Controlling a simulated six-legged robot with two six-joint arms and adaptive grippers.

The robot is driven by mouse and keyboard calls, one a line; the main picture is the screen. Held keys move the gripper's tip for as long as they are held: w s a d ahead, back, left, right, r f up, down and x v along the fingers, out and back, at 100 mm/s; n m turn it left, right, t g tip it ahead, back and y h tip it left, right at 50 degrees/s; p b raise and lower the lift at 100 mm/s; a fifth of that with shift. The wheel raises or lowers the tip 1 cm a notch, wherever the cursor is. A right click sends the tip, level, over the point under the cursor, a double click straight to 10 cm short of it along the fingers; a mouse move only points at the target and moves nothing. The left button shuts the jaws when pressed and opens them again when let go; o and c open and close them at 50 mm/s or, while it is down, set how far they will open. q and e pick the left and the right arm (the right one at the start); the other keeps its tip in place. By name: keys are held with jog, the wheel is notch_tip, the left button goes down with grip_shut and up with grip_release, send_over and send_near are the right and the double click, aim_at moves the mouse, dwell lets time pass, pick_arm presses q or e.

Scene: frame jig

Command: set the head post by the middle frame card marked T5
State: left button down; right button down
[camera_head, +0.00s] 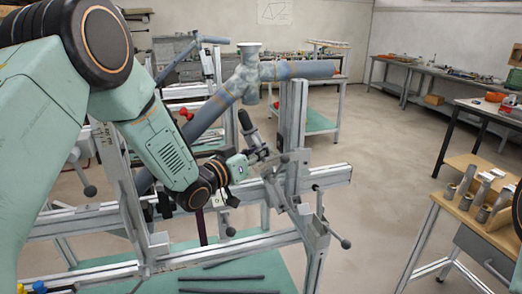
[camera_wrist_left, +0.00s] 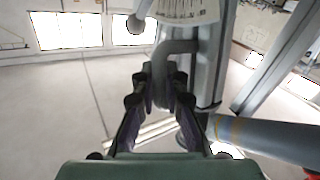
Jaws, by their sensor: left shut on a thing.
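The head post (camera_head: 291,125) is an upright grey metal profile on the right of the jig, under the blue-grey tube. It also shows in the wrist view (camera_wrist_left: 211,60). My left gripper (camera_head: 262,156) is at the post's left side. In the wrist view its dark fingers (camera_wrist_left: 160,88) are closed around a grey bent handle (camera_wrist_left: 178,47) beside the post. A white card (camera_wrist_left: 185,9) with printed rows is cut off at the top of that view; its text is unreadable. A sheet with a frame outline (camera_head: 274,12) hangs on the back wall; I can read no T5.
Ball-ended clamp levers (camera_head: 336,238) stick out. A wooden bench (camera_head: 478,228) with metal cylinders stands right; floor between is clear.

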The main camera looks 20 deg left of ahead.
pick_arm(q)
jog(key=shift+r, duration=0.1)
jog(key=shift+w+d, duration=0.2)
jog(key=c, duration=1.8)
grip_release()
jog(key=shift+o, duration=0.7)
jog(key=shift+s+d+r, duration=0.1)
jog(key=shift+s+r, duration=0.05)
jog(key=shift+s, duration=0.05)
